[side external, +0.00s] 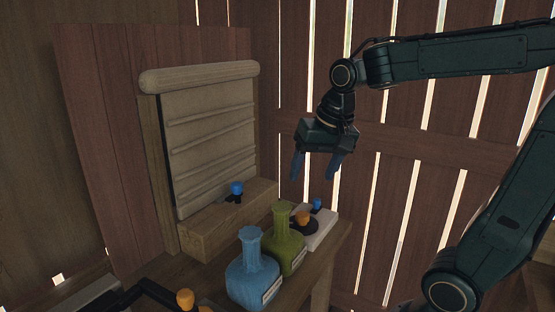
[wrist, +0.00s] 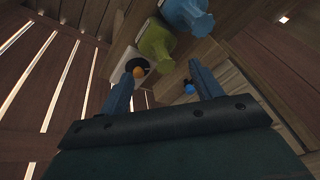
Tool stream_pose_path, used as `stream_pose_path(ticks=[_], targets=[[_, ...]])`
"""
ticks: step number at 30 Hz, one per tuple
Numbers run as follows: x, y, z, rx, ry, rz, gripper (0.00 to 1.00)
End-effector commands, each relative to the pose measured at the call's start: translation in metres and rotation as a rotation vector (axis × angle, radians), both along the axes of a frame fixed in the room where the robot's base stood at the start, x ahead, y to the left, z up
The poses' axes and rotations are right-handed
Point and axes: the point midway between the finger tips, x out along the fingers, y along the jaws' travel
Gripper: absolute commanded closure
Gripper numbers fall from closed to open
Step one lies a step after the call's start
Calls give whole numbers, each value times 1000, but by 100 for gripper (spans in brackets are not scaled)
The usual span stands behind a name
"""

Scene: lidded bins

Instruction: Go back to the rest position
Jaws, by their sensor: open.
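My gripper (side external: 317,165) hangs in the air in the side external view, fingers pointing down and apart, with nothing between them. It is above and behind the white box, clear of everything on the table. In the wrist view my gripper (wrist: 160,85) also shows two separated blue fingers with no object held.
A blue bottle (side external: 252,278) and a green bottle (side external: 286,246) stand on the wooden table (side external: 318,268). Behind the green one is a white box (side external: 322,232) with an orange knob (side external: 303,218). A shuttered wooden bin (side external: 210,135) with a blue knob (side external: 236,188) stands left.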

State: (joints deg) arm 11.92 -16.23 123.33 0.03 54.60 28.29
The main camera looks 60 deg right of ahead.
Motion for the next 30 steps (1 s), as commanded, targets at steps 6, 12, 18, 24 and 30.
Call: stream_pose_path(ticks=[6,12,18,24,30], targets=[[-41,28,1,-69,-55,238,35],[-77,47,-7,-137,-100,448,35],[-102,58,-17,-192,-137,603,35],[-111,61,-22,-213,-149,661,35],[-111,61,-22,-215,-149,664,35]])
